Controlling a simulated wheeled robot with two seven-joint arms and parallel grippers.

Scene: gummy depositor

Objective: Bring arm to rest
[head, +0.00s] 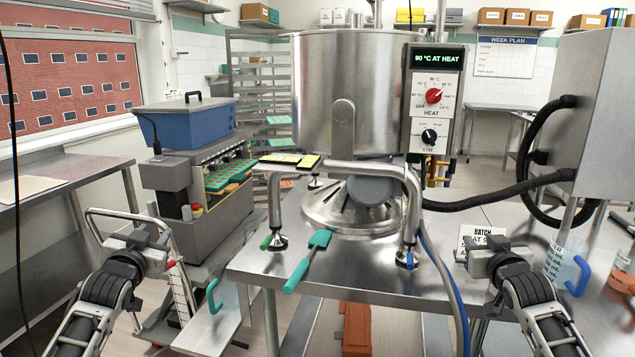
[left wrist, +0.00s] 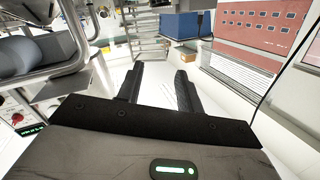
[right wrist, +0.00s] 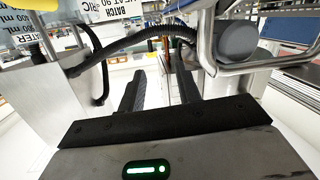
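My left gripper (head: 145,252) is at the lower left of the head view, beside the metal table's left side. In the left wrist view its two black fingers (left wrist: 160,78) are spread apart with nothing between them. My right gripper (head: 485,260) is at the lower right of the head view, by the table's right part. In the right wrist view its fingers (right wrist: 160,75) are also spread and empty. Both arms are bent up from the bottom corners of the head view.
A steel kettle (head: 340,90) stands on the metal table (head: 260,265), its panel (head: 434,100) reading 90 °C AT HEAT. A teal-handled spatula (head: 308,262) lies at the front. A batch card (head: 480,238) and a jug (head: 565,258) are near my right gripper. A depositor machine (head: 190,165) stands behind left.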

